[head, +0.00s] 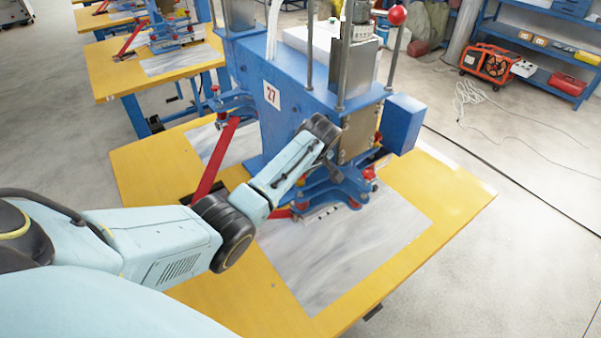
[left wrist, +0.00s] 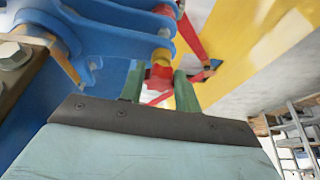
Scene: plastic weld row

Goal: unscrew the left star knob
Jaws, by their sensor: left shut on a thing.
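I cannot tell from the head view which knob is held. My right gripper is in neither view.
The machine stands on a yellow table (head: 455,185) with a grey plate (head: 345,255). Red levers (head: 213,165) slope down to the table at left. A blue box (head: 403,122) juts out at right. The table's front right is clear.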

